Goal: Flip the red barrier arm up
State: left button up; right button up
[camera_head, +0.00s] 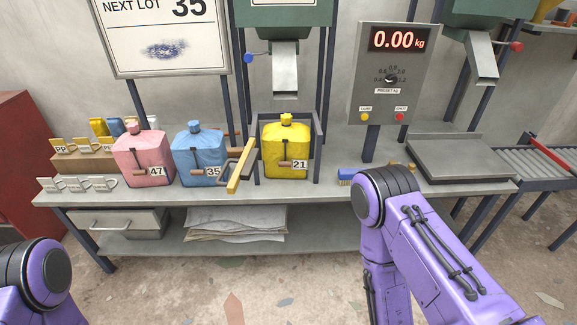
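The red barrier arm (552,153) is a thin red bar at the right edge. It lies low and slanted across the roller conveyor (527,160), and its far right part is cut off by the frame. Only purple links of my two arms show, one at the lower left corner and one at the lower right. Neither gripper is in the picture. The visible part of my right arm is left of the conveyor, apart from the barrier arm.
A grey scale platform (460,157) sits left of the conveyor, with a brush (345,176) on the bench. A display (392,75) reads 0.00 kg. A chute (483,65) hangs above the scale.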

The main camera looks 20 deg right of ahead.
aim_at(569, 168)
jog(key=z, duration=3.25)
jog(key=i, duration=1.35)
jog(key=u, duration=1.25)
